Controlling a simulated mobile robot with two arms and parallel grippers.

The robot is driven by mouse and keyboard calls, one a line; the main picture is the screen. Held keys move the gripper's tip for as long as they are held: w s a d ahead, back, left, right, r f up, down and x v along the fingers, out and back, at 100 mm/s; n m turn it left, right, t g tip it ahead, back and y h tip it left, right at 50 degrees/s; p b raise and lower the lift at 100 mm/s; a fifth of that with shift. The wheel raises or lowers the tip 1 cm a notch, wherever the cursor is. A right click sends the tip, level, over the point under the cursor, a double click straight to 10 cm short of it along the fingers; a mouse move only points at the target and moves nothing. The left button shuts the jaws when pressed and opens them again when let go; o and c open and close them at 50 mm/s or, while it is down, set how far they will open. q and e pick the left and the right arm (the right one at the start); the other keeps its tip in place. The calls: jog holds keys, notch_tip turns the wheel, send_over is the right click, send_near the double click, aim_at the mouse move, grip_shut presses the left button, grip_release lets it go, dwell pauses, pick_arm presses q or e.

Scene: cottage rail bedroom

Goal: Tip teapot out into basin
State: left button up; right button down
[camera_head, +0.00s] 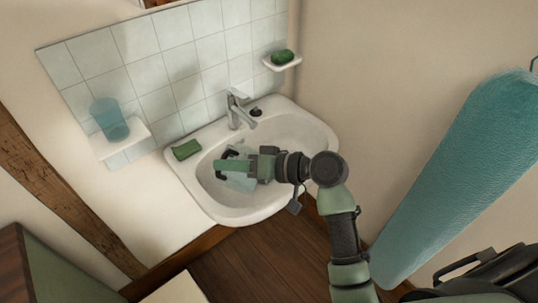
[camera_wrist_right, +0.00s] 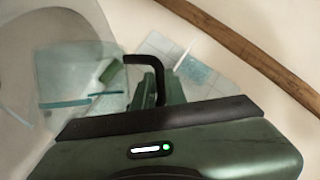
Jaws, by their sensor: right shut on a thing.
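The teapot (camera_head: 241,182) looks like a clear, pale vessel with a black handle; it is over the white basin (camera_head: 216,208). In the right wrist view the teapot (camera_wrist_right: 75,62) is see-through, with a teal band low on it. My right gripper (camera_head: 226,166) is shut on the teapot, at its black handle (camera_wrist_right: 146,62), and holds it above the bowl. The gripper and wrist hide part of the teapot and basin. I cannot tell exactly how far it is tilted or whether anything flows out. My left gripper is not in view.
A chrome tap (camera_head: 237,108) stands at the basin's back. A green block (camera_head: 186,150) lies on its left rim. A blue cup (camera_head: 110,119) is on a left wall shelf; green soap (camera_head: 283,57) is on a right dish. A teal towel (camera_head: 455,175) hangs at right.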

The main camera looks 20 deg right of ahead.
aim_at(234, 149)
jog(key=shift+w+d+r+m+p, duration=0.15)
jog(key=shift+w+d+r+p, duration=0.05)
jog(key=shift+r, duration=0.2)
jog(key=shift+w+d+r+m+p, duration=0.15)
jog(key=shift+d+r+p, duration=0.05)
jog(key=shift+r, duration=0.15)
dwell(0.3)
jog(key=shift+w+d+r+m+y+p, duration=0.4)
jog(key=shift+w+d+r+m+p, duration=0.1)
jog(key=shift+d+r, duration=0.2)
dwell(0.4)
jog(key=shift+w+d+r, duration=0.15)
jog(key=shift+r, duration=0.15)
jog(key=shift+w+d+r, duration=0.15)
jog(key=shift+d+r, duration=0.05)
